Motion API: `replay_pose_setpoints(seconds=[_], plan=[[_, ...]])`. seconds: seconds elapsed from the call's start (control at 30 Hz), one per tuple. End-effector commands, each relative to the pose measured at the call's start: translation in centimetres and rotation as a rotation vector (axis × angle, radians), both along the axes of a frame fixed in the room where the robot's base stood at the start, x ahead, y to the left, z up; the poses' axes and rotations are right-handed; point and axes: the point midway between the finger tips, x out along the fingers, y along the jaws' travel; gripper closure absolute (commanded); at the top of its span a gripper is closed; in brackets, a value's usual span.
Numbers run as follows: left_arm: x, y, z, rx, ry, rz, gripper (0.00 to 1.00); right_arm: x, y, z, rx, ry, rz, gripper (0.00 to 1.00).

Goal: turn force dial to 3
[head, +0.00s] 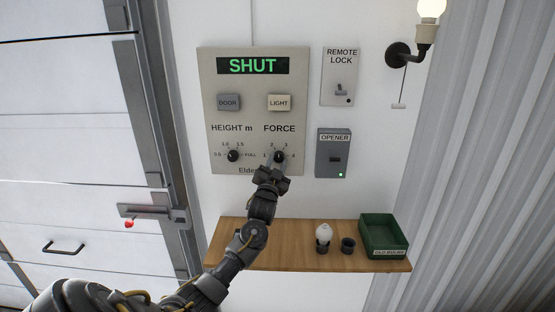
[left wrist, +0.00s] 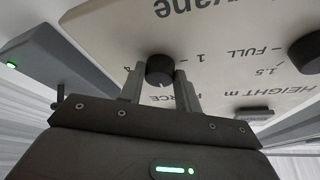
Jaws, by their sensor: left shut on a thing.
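The force dial (head: 280,156) is a small black knob under the word FORCE on the wall panel (head: 294,100), with marks 1 to 4 around it. My left gripper (head: 278,163) reaches up to it from below and is shut on it. In the left wrist view, the two fingers (left wrist: 159,78) stand on either side of the force dial (left wrist: 159,66). That view shows the panel turned upside down, with the 1 and 4 marks near the dial. A small pale line shows on the dial, but I cannot tell which number it points to. My right gripper is not in view.
The height dial (head: 233,156) sits left of the force dial. The opener box (head: 333,153) and remote lock plate (head: 341,77) are to the right. Below, a wooden shelf (head: 290,261) holds a bulb (head: 323,233), a dark cup (head: 348,245) and a green bin (head: 384,238).

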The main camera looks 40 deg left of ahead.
Motion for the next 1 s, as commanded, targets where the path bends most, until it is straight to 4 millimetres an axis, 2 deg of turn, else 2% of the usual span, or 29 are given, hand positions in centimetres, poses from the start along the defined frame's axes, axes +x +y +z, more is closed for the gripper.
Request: replay_pose_setpoints(seconds=[0.03,0.4,0.7,1.0], plan=[[-0.1,0.1,0.4,0.036,0.029,0.0,0.9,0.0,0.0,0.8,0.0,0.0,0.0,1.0],[-0.2,0.3,0.5,0.276,0.21,0.0,0.9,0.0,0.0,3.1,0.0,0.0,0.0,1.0],[-0.2,0.3,0.5,0.388,0.294,0.0,0.9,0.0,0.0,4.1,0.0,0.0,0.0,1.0],[-0.2,0.3,0.4,0.422,0.322,0.0,0.9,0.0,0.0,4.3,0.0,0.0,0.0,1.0]])
